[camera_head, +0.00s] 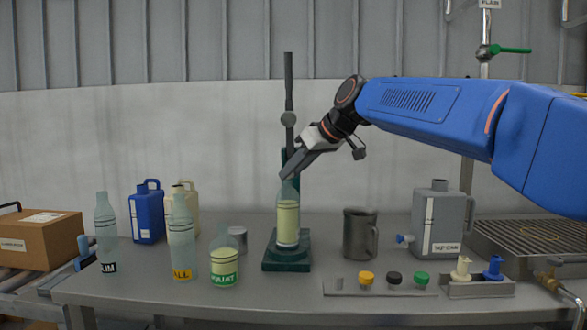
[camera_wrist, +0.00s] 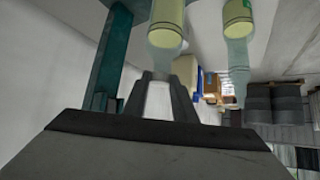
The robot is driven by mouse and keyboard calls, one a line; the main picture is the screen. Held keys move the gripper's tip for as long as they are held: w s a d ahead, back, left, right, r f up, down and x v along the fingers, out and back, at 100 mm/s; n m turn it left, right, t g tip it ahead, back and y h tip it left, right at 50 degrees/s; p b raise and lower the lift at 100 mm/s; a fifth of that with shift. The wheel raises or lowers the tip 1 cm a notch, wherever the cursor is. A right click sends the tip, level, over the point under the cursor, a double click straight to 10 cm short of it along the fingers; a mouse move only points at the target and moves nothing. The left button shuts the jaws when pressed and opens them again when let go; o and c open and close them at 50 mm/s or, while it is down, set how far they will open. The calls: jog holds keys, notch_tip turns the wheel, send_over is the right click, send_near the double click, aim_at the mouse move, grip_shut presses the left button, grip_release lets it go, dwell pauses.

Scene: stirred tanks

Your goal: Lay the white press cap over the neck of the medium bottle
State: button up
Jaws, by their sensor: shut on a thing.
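A clear bottle (camera_head: 288,222) with pale yellow-green liquid stands upright on the dark green base of a press stand (camera_head: 287,263). I see no readable label on it, so I cannot confirm that it is the medium bottle. My gripper (camera_head: 284,176) points down and to the left, its fingertips at the bottle's neck in the head view. The bottle (camera_wrist: 165,36) appears just beyond the fingertips.
Labelled bottles (camera_head: 182,240) and (camera_head: 224,260) a squat green-labelled bottle stand left. A grey mug (camera_head: 360,235) and grey canister (camera_head: 440,222) stand right. A tray (camera_head: 345,288) with orange, black and green caps lies front right. The stand's post (camera_head: 289,100) rises behind my gripper.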

jog(key=shift+f, duration=0.35)
jog(key=o, duration=1.2)
jog(key=shift+c, duration=0.2)
jog(key=v, duration=1.7)
jog(key=shift+r, duration=0.2)
jog(key=shift+s+d, duration=0.1)
jog(key=s+d+f+m+h, duration=0.2)
jog(key=s+d+f, duration=0.5)
jog(key=f, duration=0.9)
jog(key=s+d+f+m+g+h, duration=0.1)
jog(key=s+d+f+m+h, duration=0.2)
jog(key=s+d+f, duration=0.4)
jog(key=s+d+f+m+h, duration=0.2)
jog(key=s+d+f+m, duration=0.3)
jog(key=s+f, duration=1.1)
notch_tip(320, 180, down, 9)
jog(key=shift+d+r+h, duration=0.2)
jog(key=shift+d+h, duration=0.1)
jog(key=shift+d, duration=0.65)
